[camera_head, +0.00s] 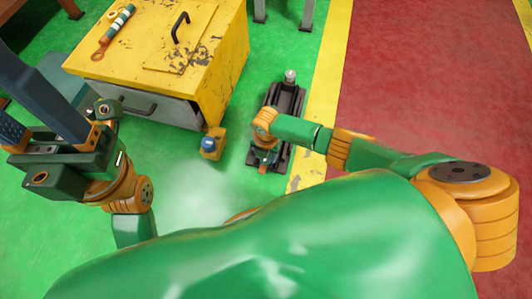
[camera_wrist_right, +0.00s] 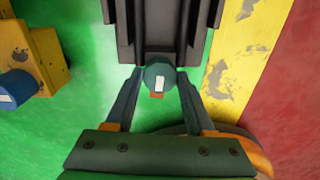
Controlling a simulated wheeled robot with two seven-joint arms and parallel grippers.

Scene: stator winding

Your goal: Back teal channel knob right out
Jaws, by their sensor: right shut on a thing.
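The teal knob (camera_wrist_right: 158,75) sits at the near end of a dark channel fixture (camera_wrist_right: 160,20) in the right wrist view. It is round with a white mark on its face. My right gripper (camera_wrist_right: 158,78) is shut on the knob, with one finger on each side. In the head view the channel fixture (camera_head: 291,100) lies on the green floor, and my right forearm hides its middle; the knob is hard to make out there. My left gripper (camera_head: 10,92) is open and empty at the left edge, its fingers wide apart.
A worn yellow cabinet (camera_head: 215,75) with a drawer stands left of the fixture. A small yellow block with a blue knob (camera_head: 208,144) is on the floor beside it. A yellow stripe (camera_head: 325,90) and a red floor area lie to the right.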

